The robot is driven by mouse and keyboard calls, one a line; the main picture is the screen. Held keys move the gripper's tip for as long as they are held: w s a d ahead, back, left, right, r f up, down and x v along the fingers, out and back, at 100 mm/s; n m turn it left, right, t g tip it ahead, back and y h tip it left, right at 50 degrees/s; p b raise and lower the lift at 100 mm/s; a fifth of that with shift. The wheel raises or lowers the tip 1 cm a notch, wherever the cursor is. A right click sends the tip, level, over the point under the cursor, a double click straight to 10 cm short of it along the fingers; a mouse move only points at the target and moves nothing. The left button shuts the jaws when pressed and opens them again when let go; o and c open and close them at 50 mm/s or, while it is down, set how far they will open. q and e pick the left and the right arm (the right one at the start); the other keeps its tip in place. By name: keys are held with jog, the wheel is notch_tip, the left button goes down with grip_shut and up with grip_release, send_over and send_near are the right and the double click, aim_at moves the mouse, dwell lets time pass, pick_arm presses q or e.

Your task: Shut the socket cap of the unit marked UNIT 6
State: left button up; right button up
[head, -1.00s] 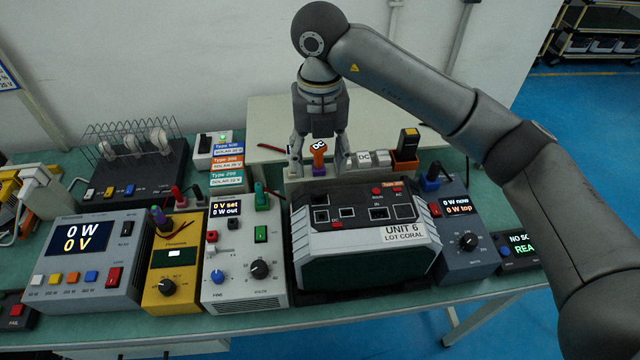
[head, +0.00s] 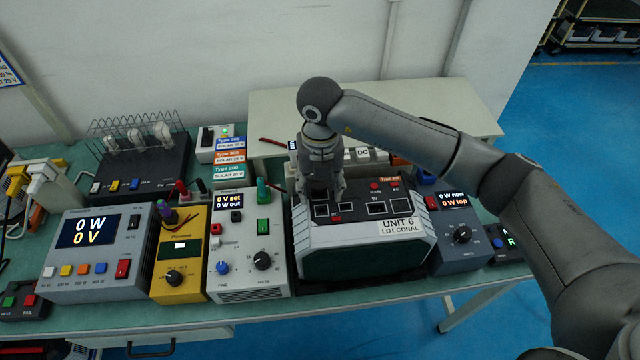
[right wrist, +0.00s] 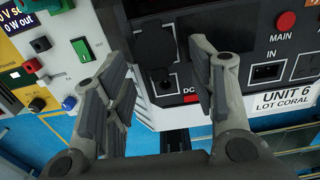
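The unit marked UNIT 6 (head: 365,225) is a dark box with light grey ribbed corners, its socket panel facing up. In the right wrist view its label (right wrist: 291,92) is at the right. A dark, rounded-square flap (right wrist: 154,47), apparently the socket cap, lies on the panel's left part beside a small socket near the red DC mark (right wrist: 190,98). Its exact angle is hard to tell. My right gripper (head: 323,200) is low over the panel's left end. In the wrist view the gripper (right wrist: 152,72) is open, its fingers either side of the flap area, nothing held. My left gripper is out of view.
A light grey supply (head: 245,250) with knobs and a green post stands close at the unit's left. A dark load box (head: 460,235) stands close at its right. A pale raised shelf (head: 420,105) lies behind. A narrow bench strip is clear in front.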

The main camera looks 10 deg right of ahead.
jog(key=c, duration=0.8)
jog(key=shift+f+b, duration=0.25)
jog(key=shift+b, duration=0.4)
jog(key=shift+c, duration=0.2)
jog(key=shift+s+t+b, duration=0.2)
jog(key=shift+t+b, duration=0.45)
jog(key=shift+t, duration=0.05)
jog(key=o, duration=1)
jog(key=shift+r, duration=0.1)
jog(key=r, duration=0.4)
jog(key=s+r, duration=0.1)
jog(key=r, duration=0.6)
jog(key=shift+s+r, duration=0.3)
jog(key=shift+r, duration=0.1)
